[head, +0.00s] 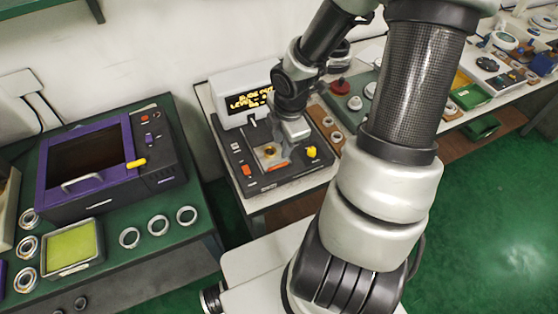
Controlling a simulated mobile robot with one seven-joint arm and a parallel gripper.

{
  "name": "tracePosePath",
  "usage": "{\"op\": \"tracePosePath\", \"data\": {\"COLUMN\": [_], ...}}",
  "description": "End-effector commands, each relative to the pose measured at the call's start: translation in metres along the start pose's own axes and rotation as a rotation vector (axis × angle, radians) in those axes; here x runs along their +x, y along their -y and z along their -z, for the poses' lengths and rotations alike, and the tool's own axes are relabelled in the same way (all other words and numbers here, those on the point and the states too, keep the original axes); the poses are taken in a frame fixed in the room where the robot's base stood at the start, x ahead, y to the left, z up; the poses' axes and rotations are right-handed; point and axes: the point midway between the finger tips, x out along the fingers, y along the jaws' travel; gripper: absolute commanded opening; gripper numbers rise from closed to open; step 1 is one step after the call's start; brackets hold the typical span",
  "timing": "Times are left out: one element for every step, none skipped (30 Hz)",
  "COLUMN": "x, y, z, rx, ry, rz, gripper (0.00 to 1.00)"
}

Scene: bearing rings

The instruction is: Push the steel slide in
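The dark test device (240,165) stands on the middle bench, with a lit display (250,101) at its back; its yellow text is partly covered by my arm and seems to begin "SLIDE OUT". A small pale metallic part with a brownish centre (268,152) sits in the middle of the device; it may be the steel slide, but it is too small to tell. My gripper (284,147) is just above and to the right of this part. Its fingers are too small and partly hidden to show whether they are open or touching anything.
The device carries an orange-red knob (247,170) and a yellow knob (311,152). On the left bench are a purple-framed oven-like box (86,155), a green-yellow tray (72,249) and several bearing rings (158,225). A red-knobbed fixture (340,87) stands behind my arm.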

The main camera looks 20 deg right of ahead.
Motion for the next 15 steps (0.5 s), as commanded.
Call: {"op": "tracePosePath", "data": {"x": [0.019,0.026,0.035,0.041,0.048,0.056,0.062,0.069,0.076,0.081,0.086,0.092,0.097,0.1,0.104], "y": [0.001,0.001,0.001,0.001,0.001,0.001,0.002,0.001,0.001,0.001,0.001,0.001,0.001,0.001,0.0], "z": [0.001,0.001,0.001,0.001,0.001,0.001,0.001,0.001,0.001,0.001,0.001,0.001,0.001,0.0,0.0], "rx": [-0.003,-0.003,-0.002,-0.003,-0.001,-0.003,-0.002,-0.002,-0.002,-0.002,-0.001,-0.002,-0.002,-0.001,0.0], "ry": [-0.002,-0.002,-0.001,-0.001,-0.001,-0.001,-0.001,-0.001,-0.001,0.0,0.0,0.0,0.0,0.0,0.0], "rz": [0.002,0.002,0.001,0.001,0.002,0.002,0.002,0.002,0.001,0.001,0.001,0.001,0.001,0.001,0.0], "gripper": [0.28,0.28,0.28,0.28,0.28,0.28,0.28,0.28,0.28,0.28,0.28,0.28,0.28,0.28,0.28]}}
